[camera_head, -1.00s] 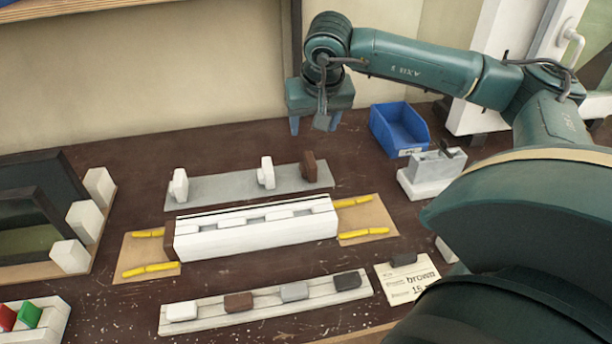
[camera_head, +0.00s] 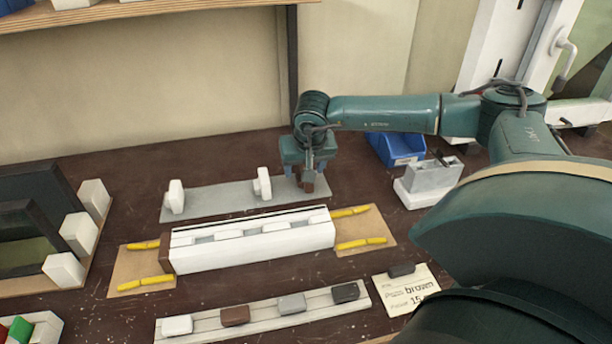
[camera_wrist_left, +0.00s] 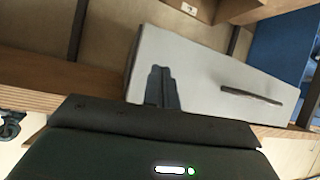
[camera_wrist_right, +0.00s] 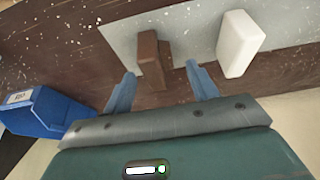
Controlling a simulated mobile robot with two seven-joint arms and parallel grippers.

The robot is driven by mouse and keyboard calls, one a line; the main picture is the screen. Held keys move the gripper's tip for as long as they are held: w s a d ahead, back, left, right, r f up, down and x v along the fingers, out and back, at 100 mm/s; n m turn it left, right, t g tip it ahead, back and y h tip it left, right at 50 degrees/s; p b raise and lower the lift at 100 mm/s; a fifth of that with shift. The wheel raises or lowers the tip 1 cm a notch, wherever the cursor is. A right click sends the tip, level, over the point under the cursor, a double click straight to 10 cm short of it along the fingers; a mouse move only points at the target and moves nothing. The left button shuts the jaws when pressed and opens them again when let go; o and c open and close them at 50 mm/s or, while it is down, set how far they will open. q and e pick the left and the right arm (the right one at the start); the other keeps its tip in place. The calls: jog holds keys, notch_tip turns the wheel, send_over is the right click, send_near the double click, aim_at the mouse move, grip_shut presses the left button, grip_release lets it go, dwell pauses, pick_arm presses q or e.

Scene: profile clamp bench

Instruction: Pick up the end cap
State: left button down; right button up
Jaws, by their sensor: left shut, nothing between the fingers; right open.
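A brown end cap (camera_head: 308,183) stands at the right end of the grey plate (camera_head: 222,200), behind the white profile. My right gripper (camera_head: 307,168) is above it, pointing down, and partly hides it. In the right wrist view the brown cap (camera_wrist_right: 150,60) shows between the two open fingers (camera_wrist_right: 159,76), with no clear contact. Two white end caps stand on the same plate, one at the left (camera_head: 175,197) and one nearer the brown cap (camera_head: 263,184). My left gripper (camera_wrist_left: 163,88) is shut and empty, away from the bench, and out of the head view.
The white profile (camera_head: 260,240) lies between yellow strips, with a brown piece at its left end. A blue bin (camera_head: 397,150) and grey block (camera_head: 430,180) stand right. A front rail (camera_head: 205,326) holds several coloured blocks.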

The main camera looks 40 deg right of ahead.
jog(key=shift+x, duration=0.75)
jog(key=shift+c, duration=0.5)
jog(key=c, duration=1)
jog(key=shift+o, duration=0.2)
jog(key=shift+r, duration=0.1)
